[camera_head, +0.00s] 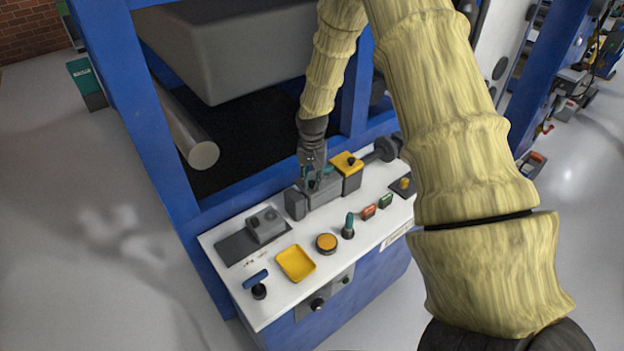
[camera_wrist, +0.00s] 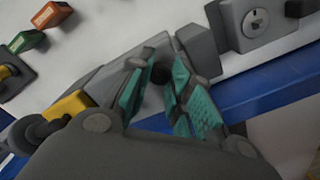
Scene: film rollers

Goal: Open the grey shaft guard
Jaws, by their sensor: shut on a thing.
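The grey shaft guard (camera_head: 322,196) is a block at the back of the white panel, beside a yellow-topped block. My gripper (camera_head: 314,178) is above it, pointing down. In the wrist view the teal-padded fingers of my gripper (camera_wrist: 160,85) close around a small dark knob (camera_wrist: 160,74) on the grey guard (camera_wrist: 108,78). The fingers and palm hide part of the guard. I cannot tell from these views whether the guard is lifted at all.
The yellow-topped block (camera_head: 347,163) and a dark shaft end (camera_head: 384,149) stand to the right. A yellow tray (camera_head: 296,263), an orange button (camera_head: 326,243) and a teal-handled lever (camera_head: 348,226) lie in front. A blue frame (camera_head: 150,130) and a grey roller (camera_head: 190,135) are on the left.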

